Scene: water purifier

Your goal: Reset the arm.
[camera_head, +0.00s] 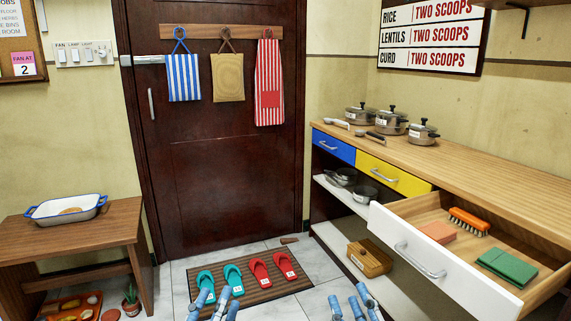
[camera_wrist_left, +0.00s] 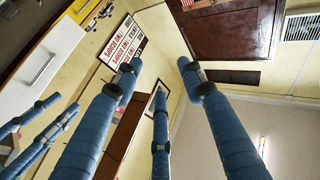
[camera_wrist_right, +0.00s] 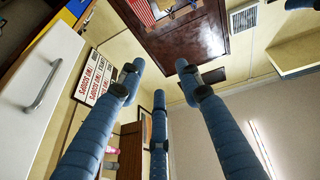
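My left gripper (camera_head: 214,298) shows at the bottom of the head view, in front of the teal slippers. Its blue fingers are spread apart with nothing between them, as the left wrist view (camera_wrist_left: 158,72) also shows. My right gripper (camera_head: 350,298) is at the bottom, left of the open white drawer (camera_head: 430,262). Its fingers are also spread and empty in the right wrist view (camera_wrist_right: 159,72). Both point upward, and neither touches anything that I can see. Most of both arms is hidden below the head view.
Teal slippers (camera_head: 233,279) and red slippers (camera_head: 260,272) lie on a mat. A low wooden table (camera_head: 75,234) stands at left.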

